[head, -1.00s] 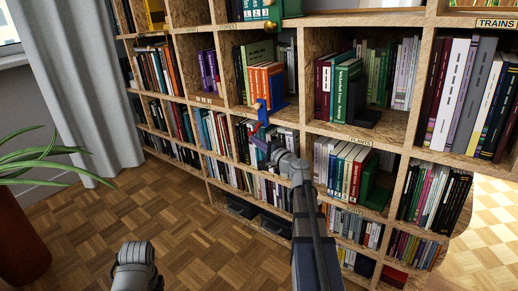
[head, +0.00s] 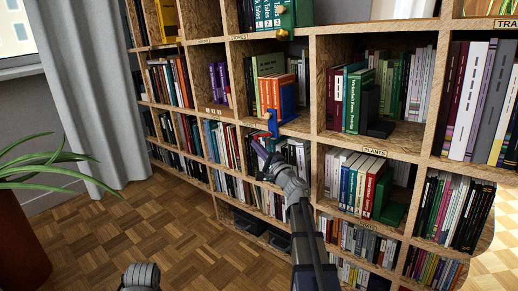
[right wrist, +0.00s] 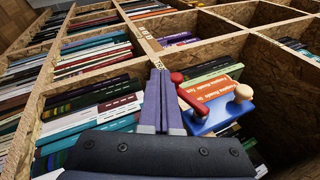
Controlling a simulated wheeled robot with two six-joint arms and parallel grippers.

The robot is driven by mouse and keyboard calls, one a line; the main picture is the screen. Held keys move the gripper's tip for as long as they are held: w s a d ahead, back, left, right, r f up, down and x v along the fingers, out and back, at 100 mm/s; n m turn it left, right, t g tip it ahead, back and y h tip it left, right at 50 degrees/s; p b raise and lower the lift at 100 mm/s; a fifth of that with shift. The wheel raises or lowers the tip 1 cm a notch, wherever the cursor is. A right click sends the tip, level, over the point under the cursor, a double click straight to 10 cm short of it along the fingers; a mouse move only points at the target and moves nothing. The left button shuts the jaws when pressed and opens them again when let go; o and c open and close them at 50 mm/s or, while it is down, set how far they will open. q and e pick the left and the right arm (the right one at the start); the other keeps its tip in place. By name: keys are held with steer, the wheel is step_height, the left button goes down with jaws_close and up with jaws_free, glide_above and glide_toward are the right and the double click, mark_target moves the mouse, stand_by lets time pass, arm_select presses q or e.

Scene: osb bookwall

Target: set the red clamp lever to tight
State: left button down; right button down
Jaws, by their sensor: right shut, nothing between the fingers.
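The red clamp lever (right wrist: 189,97) shows in the right wrist view, its round knob at the far end and its arm running back to the blue clamp (right wrist: 218,115). The clamp has a pale wooden knob and sits at the shelf edge by orange books; in the head view the clamp (head: 273,122) hangs over the board's front. My right gripper (right wrist: 160,75) is shut and empty, its purple-grey fingertips just left of the red knob; I cannot tell if they touch. In the head view the right gripper (head: 258,147) is below and left of the clamp. My left gripper is out of view.
The wooden bookcase (head: 420,160) has many full compartments, with shelf edges close around the right gripper. Orange books (head: 280,93) stand behind the clamp. A potted plant (head: 35,165) and a grey curtain (head: 75,90) are at left. The parquet floor (head: 190,235) is open in front.

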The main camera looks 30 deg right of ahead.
stand_by(0.4)
steer(key=s+f+b, duration=0.9)
steer(key=shift+s+f+b, duration=0.3)
steer(key=shift+s+b, duration=0.05)
steer(key=shift+s, duration=0.05)
